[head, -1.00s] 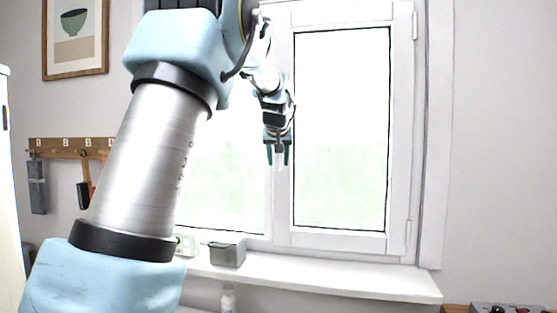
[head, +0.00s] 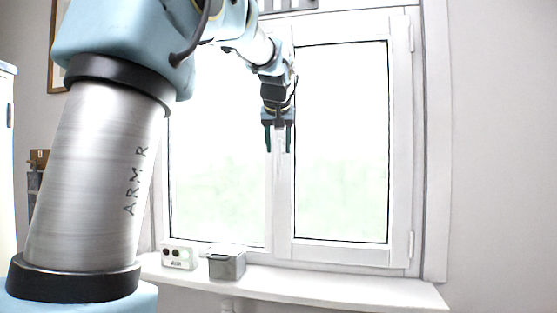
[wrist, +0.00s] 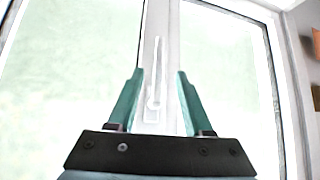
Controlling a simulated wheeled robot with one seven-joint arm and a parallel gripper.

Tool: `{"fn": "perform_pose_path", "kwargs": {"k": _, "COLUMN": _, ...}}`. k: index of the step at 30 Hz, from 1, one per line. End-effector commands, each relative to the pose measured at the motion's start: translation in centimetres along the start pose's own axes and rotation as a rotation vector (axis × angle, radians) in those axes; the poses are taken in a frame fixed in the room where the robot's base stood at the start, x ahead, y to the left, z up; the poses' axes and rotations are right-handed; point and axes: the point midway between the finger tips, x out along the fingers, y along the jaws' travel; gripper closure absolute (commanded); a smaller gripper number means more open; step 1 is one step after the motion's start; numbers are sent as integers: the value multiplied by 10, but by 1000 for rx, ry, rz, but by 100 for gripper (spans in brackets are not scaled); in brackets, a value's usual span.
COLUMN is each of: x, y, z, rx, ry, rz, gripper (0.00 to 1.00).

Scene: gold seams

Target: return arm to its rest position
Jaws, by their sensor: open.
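My gripper (head: 278,140) hangs with its fingers pointing down in the head view, in front of the window's middle post. Its two green fingers are apart with nothing between them. In the wrist view my gripper (wrist: 153,95) also shows open and empty, and the white window handle (wrist: 154,85) appears beyond the gap between the fingers. My light blue and silver arm fills the left of the head view.
The window (head: 340,145) is behind my gripper. Below it, a white sill (head: 320,288) holds a grey-green box (head: 227,267) and a pale device with dark round knobs (head: 178,256). The sill's right part is clear.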

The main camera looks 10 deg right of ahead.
Motion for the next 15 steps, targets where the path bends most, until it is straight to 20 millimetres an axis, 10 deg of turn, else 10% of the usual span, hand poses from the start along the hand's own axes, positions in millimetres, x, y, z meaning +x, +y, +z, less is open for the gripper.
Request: {"fn": "perform_pose_path", "kwargs": {"k": 15, "x": -6, "y": 0, "z": 0, "rx": 0, "ry": 0, "rz": 0, "gripper": 49}}
